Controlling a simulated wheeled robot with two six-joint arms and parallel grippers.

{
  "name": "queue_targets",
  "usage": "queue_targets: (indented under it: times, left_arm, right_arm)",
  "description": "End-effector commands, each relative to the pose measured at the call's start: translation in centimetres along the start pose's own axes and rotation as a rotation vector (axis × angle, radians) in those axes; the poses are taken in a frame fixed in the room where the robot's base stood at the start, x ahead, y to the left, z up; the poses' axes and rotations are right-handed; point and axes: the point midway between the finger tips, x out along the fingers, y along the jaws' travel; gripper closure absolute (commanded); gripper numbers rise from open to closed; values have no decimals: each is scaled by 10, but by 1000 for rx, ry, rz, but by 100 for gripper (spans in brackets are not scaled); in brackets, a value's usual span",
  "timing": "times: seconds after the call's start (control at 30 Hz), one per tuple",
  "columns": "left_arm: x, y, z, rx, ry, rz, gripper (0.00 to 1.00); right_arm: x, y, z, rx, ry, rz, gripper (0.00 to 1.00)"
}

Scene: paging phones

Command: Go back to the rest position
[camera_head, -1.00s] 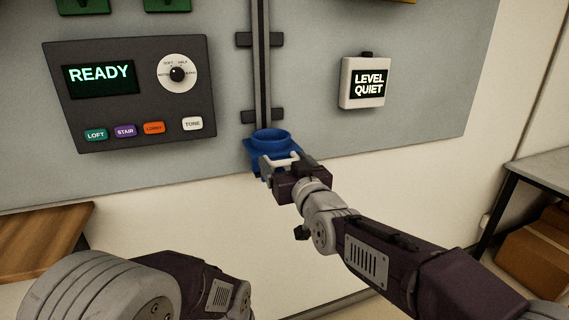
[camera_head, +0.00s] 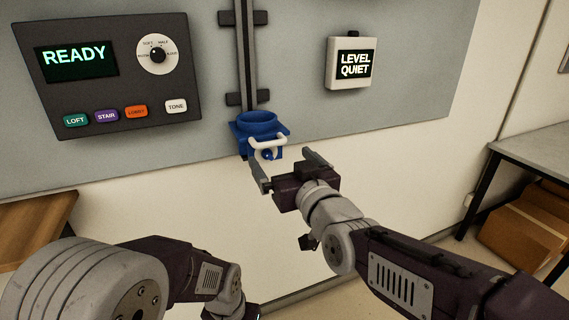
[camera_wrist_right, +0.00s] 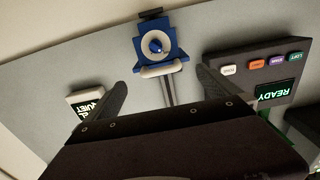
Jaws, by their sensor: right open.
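My right gripper (camera_head: 290,170) is open and empty, below and to the right of a blue holder (camera_head: 258,130) with a white handle (camera_head: 268,141). There is a visible gap between the fingers and the handle. In the right wrist view the two fingers (camera_wrist_right: 168,90) are spread wide, and the blue holder (camera_wrist_right: 158,46) with its white handle shows beyond them. My left arm comes in at the lower left of the head view; its gripper jaws are not clearly shown, cut off by the bottom edge.
A dark panel (camera_head: 110,98) reads READY and has a dial and several coloured buttons. A white box (camera_head: 352,64) reads LEVEL QUIET. A vertical rail (camera_head: 247,50) runs above the holder. A wooden surface (camera_head: 35,222) is at left, a table (camera_head: 540,150) at right.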

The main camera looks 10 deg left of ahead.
Motion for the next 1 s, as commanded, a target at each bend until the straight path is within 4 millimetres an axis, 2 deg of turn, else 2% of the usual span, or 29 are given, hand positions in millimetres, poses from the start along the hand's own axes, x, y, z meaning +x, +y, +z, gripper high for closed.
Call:
queue_targets:
  times: [0.13,0.43,0.5,0.57,0.6,0.67,0.7,0.77,0.8,0.9,1.0]
  left_arm:
    - [0,0,0,0,0,0,64]
    - [0,0,0,0,0,0,64]
    - [0,0,0,0,0,0,64]
    - [0,0,0,0,0,0,64]
    - [0,0,0,0,0,0,64]
    - [0,0,0,0,0,0,64]
    - [0,0,0,0,0,0,64]
    - [0,0,0,0,0,0,64]
    - [0,0,0,0,0,0,64]
    - [0,0,0,0,0,0,64]
    - [0,0,0,0,0,0,64]
  right_arm:
    - [-14,0,1,-1,-1,-1,0]
    - [-15,2,1,-1,-2,5,0]
    - [-14,20,2,-1,-4,42,0]
    - [-14,54,8,0,-16,110,0]
    - [-16,83,21,0,-42,169,0]
    - [-26,128,54,2,-120,257,0]
    - [-37,152,82,10,-195,305,0]
    - [-58,180,127,38,-323,362,0]
    - [-75,194,158,65,-414,396,0]
    - [-125,213,228,146,-639,460,0]
    - [-175,211,283,233,-842,493,0]
